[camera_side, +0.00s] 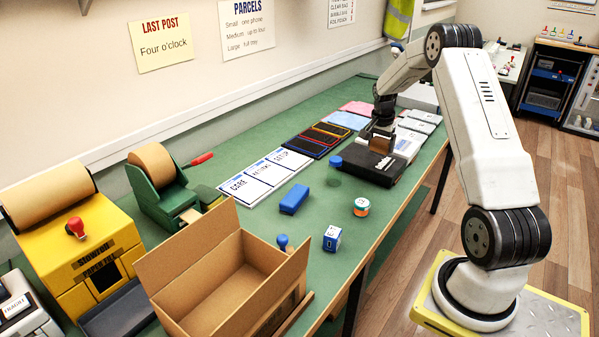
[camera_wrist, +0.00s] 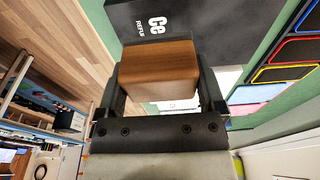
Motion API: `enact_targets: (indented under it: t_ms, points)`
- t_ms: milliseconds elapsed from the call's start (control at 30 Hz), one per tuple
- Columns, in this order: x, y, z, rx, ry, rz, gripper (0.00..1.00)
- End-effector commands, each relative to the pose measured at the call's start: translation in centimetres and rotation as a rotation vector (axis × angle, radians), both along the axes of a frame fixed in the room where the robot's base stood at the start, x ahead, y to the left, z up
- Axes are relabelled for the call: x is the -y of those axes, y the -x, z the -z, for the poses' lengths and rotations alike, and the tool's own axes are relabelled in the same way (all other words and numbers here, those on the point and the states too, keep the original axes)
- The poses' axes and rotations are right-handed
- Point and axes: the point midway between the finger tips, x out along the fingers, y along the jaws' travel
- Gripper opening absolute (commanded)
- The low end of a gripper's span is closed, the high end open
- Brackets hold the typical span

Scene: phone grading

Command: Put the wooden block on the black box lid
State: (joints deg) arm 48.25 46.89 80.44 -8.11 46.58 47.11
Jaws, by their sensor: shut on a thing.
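The brown wooden block (camera_wrist: 158,70) is between the fingers of my gripper (camera_wrist: 160,75) in the wrist view. My gripper is shut on it. In the side view my gripper (camera_side: 379,145) points down over the black box (camera_side: 366,168), and the wooden block (camera_side: 380,144) shows small between its fingers. The black box lid (camera_wrist: 200,22), with white lettering, lies beyond the block in the wrist view. I cannot tell whether the block touches the lid.
An open cardboard box (camera_side: 215,270) stands at the front of the green bench. A blue block (camera_side: 294,199), a tape roll (camera_side: 361,207) and a small blue-and-white box (camera_side: 332,239) lie nearer.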

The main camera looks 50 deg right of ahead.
Motion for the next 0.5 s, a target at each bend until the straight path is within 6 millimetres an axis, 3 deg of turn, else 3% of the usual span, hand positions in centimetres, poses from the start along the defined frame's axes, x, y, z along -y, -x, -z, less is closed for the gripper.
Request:
enact_targets:
  t_ms: [200,500]
  points:
    - [0.9,-1.0,1.6,-0.001,-0.001,-0.001,0.28]
    - [1.1,-1.2,1.9,0.000,0.000,0.000,0.28]
